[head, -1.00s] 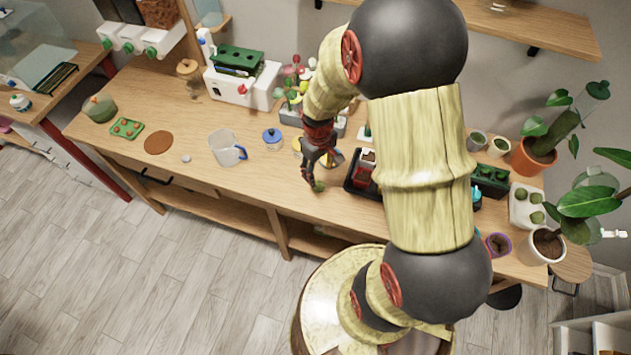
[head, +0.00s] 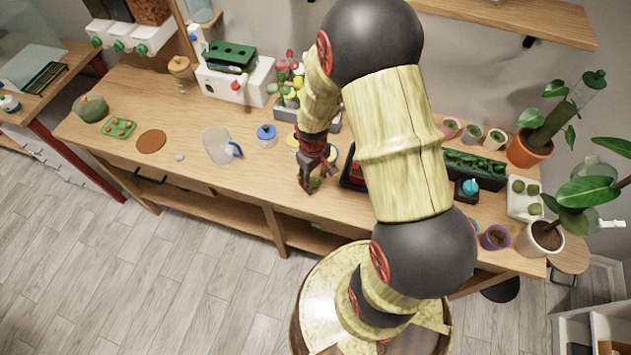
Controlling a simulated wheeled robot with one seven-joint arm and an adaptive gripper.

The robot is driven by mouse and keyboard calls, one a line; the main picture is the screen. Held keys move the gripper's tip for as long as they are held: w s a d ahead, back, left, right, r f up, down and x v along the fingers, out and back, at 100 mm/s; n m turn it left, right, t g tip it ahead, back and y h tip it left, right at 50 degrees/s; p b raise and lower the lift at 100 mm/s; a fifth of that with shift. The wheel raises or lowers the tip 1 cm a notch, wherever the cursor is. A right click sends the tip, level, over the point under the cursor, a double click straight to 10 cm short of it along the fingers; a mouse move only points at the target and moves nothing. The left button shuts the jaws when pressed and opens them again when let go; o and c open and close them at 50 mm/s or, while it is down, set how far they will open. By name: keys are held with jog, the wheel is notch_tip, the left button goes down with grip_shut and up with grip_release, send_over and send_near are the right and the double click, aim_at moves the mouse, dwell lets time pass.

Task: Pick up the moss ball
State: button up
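A small green moss ball (head: 315,183) is at the front edge area of the wooden table (head: 255,185), partly hidden by my gripper. My gripper (head: 309,186) points down at it, with a dark finger on the ball's left side. The fingers overlap the ball in this view. Whether they touch it or are closed on it is too small to tell. More green moss balls sit in a white tray (head: 518,211) at the right end of the table.
A black tray (head: 346,178) is just right of my gripper, partly behind my arm. A clear jug with a blue handle (head: 217,147) and a blue-lidded jar (head: 266,136) stand to the left. Potted plants crowd the right end. The table's front left is mostly clear.

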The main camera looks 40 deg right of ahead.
aim_at(315, 178)
jog(key=c, duration=0.6)
jog(key=shift+c, duration=0.7)
jog(key=shift+r, duration=0.5)
notch_tip(315, 178, up, 2)
jog(key=shift+r+p, duration=0.2)
jog(key=shift+p, duration=0.2)
jog(key=s+r+p, duration=0.2)
jog(key=s+r, duration=0.7)
jog(key=s, duration=0.5)
jog(key=shift+r, duration=0.3)
